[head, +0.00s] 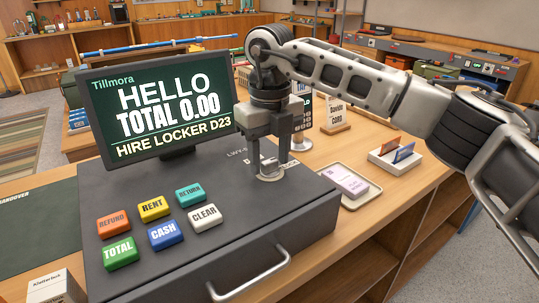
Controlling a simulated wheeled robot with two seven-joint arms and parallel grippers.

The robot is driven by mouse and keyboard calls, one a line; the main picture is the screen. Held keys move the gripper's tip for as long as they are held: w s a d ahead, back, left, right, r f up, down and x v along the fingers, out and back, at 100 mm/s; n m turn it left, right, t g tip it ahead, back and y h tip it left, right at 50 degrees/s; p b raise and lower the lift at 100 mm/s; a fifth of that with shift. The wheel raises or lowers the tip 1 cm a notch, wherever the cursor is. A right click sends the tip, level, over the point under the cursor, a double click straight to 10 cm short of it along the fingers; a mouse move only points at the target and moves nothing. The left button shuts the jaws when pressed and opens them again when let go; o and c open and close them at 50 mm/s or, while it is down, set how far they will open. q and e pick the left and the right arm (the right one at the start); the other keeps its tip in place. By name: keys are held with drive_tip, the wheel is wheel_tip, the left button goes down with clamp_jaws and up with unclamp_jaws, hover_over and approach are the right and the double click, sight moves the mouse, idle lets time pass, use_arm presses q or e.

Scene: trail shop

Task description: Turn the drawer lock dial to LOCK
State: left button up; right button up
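The dark grey till (190,268) stands on the wooden counter, with a silver drawer handle (250,274) on its front. My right gripper (270,172) points straight down at the right part of the till's top, where the lettering is partly covered. Its fingertips are at or just above the surface. The lock dial cannot be made out clearly; the fingers hide that spot, and I cannot tell whether they touch or hold it. My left gripper is not in view.
The till screen (160,105) reads HELLO, TOTAL 0.00, HIRE LOCKER D23. Several coloured keys, such as CASH (165,235), lie left of the gripper. A card terminal (302,125), a tray (345,187) and a card holder (395,162) stand to the right.

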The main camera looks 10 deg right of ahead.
sight(270, 161)
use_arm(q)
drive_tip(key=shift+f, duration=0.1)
use_arm(e)
drive_tip(key=shift+r, duration=0.35)
use_arm(q)
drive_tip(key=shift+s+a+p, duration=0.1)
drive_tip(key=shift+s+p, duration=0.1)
drive_tip(key=shift+p, duration=0.1)
use_arm(e)
wheel_tip(270, 161, up, 15)
